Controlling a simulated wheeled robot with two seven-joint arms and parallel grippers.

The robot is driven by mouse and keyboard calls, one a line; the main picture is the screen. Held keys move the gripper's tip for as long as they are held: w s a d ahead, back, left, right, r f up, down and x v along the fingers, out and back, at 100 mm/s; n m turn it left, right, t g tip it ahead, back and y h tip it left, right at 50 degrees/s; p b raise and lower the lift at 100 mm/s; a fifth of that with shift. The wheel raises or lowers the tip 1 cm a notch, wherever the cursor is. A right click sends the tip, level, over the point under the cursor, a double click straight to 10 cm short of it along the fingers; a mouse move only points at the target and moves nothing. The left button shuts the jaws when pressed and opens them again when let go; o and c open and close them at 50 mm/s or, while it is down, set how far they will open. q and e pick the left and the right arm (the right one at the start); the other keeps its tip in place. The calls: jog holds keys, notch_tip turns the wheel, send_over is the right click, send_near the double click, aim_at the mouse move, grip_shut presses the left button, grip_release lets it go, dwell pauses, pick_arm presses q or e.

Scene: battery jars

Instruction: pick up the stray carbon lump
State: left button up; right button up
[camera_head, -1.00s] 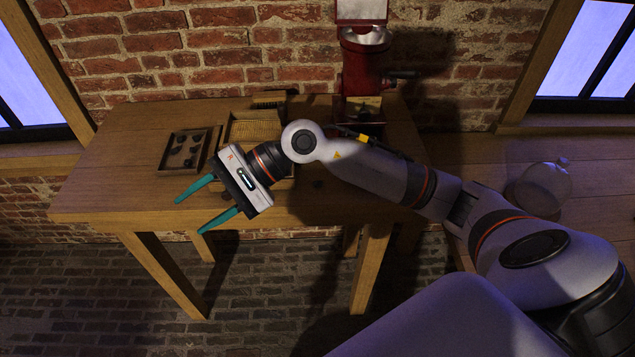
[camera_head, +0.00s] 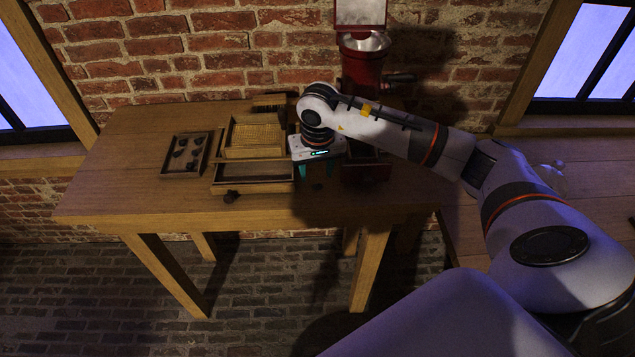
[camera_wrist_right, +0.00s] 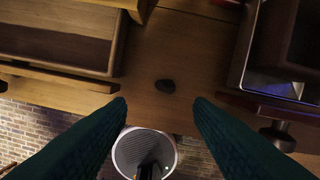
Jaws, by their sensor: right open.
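The stray carbon lump is a small dark piece on the bare tabletop. It shows in the right wrist view (camera_wrist_right: 166,86), just beyond and between my fingertips, and faintly in the head view (camera_head: 317,187). My right gripper (camera_head: 317,172) is open and points down above the table, between the wooden tray and the red grinder. Its two teal fingers also show in the right wrist view (camera_wrist_right: 160,100), apart with nothing between them. My left gripper is not in view.
A wooden tray (camera_head: 221,189) stands left of my gripper, with a dark knob or lump (camera_head: 231,196) at its front. A shallow box (camera_head: 163,175) holds several dark lumps. The red grinder (camera_head: 361,68) with a drawer stands right. The table's front (camera_head: 160,216) is mostly clear.

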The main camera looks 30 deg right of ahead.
aim_at(317, 184)
jog(key=f, duration=0.1)
jog(key=f+p, duration=0.1)
jog(key=w+d+f+p, duration=0.1)
jog(key=f, duration=0.1)
jog(key=shift+f, duration=0.6)
grip_shut()
